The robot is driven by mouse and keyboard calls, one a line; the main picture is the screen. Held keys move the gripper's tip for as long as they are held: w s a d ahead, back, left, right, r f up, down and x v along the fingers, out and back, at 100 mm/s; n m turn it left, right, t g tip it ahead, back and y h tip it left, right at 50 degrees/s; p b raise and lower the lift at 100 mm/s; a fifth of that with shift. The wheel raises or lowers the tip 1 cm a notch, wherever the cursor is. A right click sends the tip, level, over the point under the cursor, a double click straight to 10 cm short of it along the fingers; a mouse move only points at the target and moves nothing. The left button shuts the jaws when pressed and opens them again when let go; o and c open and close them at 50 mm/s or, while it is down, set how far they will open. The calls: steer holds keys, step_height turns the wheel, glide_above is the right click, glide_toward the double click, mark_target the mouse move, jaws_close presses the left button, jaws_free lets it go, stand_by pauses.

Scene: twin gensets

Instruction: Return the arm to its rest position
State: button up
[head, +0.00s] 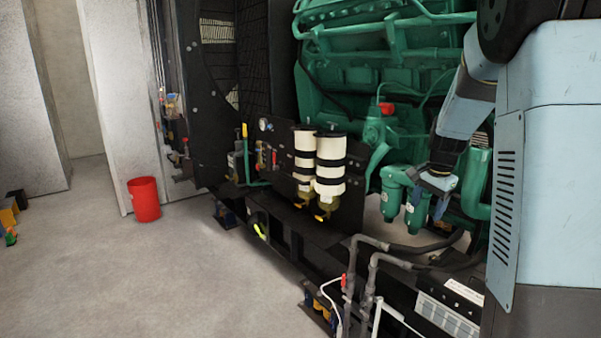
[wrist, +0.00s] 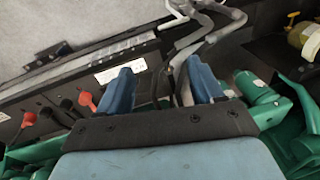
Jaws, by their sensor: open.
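My arm reaches from the right side of the head view toward the green engine (head: 370,60). My gripper (head: 437,183) hangs near the green filter canisters (head: 391,200), pointing down. In the wrist view my gripper (wrist: 160,85) shows two blue fingers spread apart with nothing between them. Grey pipes (wrist: 190,35) show beyond the fingertips. Whether the gripper touches the green canister beside it cannot be told.
Two cream filters with black bands (head: 330,165) stand left of the gripper. Grey pipes (head: 372,262) rise in front. A red bucket (head: 144,199) stands on open floor (head: 190,270) at left. Red and black knobs (wrist: 86,100) show in the wrist view.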

steer(key=s+a+r+n+t, duration=0.1)
steer(key=s+a+r+n, duration=0.2)
steer(key=s, duration=0.7)
steer(key=s+a+r+n+t, duration=0.1)
steer(key=s+a+r+n, duration=0.3)
steer(key=s, duration=0.6)
steer(key=s+a+r+n+t, duration=0.1)
steer(key=s+a+r+n, duration=0.2)
steer(key=s, duration=0.7)
steer(key=shift+a+r+n+t, duration=0.35)
steer(key=shift+a+n, duration=0.3)
steer(key=shift+n, duration=0.15)
